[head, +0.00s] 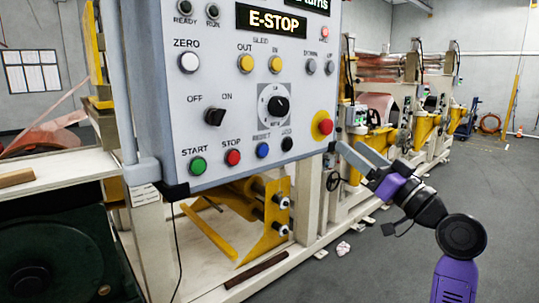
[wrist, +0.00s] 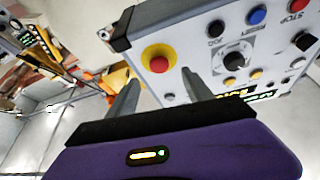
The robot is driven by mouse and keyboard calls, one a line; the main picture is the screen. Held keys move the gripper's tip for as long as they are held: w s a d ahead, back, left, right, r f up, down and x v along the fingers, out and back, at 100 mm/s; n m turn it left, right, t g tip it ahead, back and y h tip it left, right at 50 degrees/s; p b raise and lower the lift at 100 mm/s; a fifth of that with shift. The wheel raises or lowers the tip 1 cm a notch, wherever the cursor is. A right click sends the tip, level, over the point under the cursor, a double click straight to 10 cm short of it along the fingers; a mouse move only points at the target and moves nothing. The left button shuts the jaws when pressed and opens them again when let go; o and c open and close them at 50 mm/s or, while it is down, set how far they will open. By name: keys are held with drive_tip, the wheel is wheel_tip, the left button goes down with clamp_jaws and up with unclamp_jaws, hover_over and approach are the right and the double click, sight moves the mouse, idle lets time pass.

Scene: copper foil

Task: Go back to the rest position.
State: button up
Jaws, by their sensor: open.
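My gripper (head: 349,147) is at the right edge of the grey control panel (head: 140,90), just below and right of the red emergency-stop button (head: 325,126) on its yellow ring. In the wrist view my gripper (wrist: 160,77) has its two fingers spread apart, with nothing held between them. The red button (wrist: 158,63) shows there just beyond the fingertips, between them. Whether a finger touches the panel I cannot tell. The panel's display (head: 270,20) reads "E-STOP". My purple and black arm reaches in from the lower right in the head view.
The panel also carries a black dial (head: 278,106), an OFF/ON switch (head: 215,116) and several coloured buttons. Below it is a machine frame with a yellow bracket (head: 270,225). More rolling machinery (head: 400,70) stands behind. Grey floor (head: 390,265) is open at the right.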

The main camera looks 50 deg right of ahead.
drive_tip(key=s+d+r+m+g+h, duration=0.1)
drive_tip(key=s+d+m+h, duration=0.25)
drive_tip(key=h, duration=0.25)
wheel_tip(320, 180, down, 6)
drive_tip(key=a+m+g+h, duration=0.1)
drive_tip(key=m+g+h, duration=0.1)
drive_tip(key=m+g, duration=0.1)
drive_tip(key=w+a+f+n+y, duration=0.2)
drive_tip(key=a+f, duration=1.4)
drive_tip(key=s+a+f+n+y, duration=0.3)
drive_tip(key=s+a+f+y, duration=0.1)
drive_tip(key=a, duration=0.4)
drive_tip(key=s+a+f+n+g+y, duration=0.1)
drive_tip(key=s+a+f+n+y, duration=0.3)
drive_tip(key=a, duration=0.5)
drive_tip(key=s+a+f+n+g+y, duration=0.1)
drive_tip(key=s+a+f+n+y, duration=0.2)
drive_tip(key=a, duration=0.6)
drive_tip(key=s+f+y, duration=0.2)
drive_tip(key=s+f, duration=0.1)
drive_tip(key=shift+s+a, duration=0.25)
drive_tip(key=shift+s, duration=0.05)
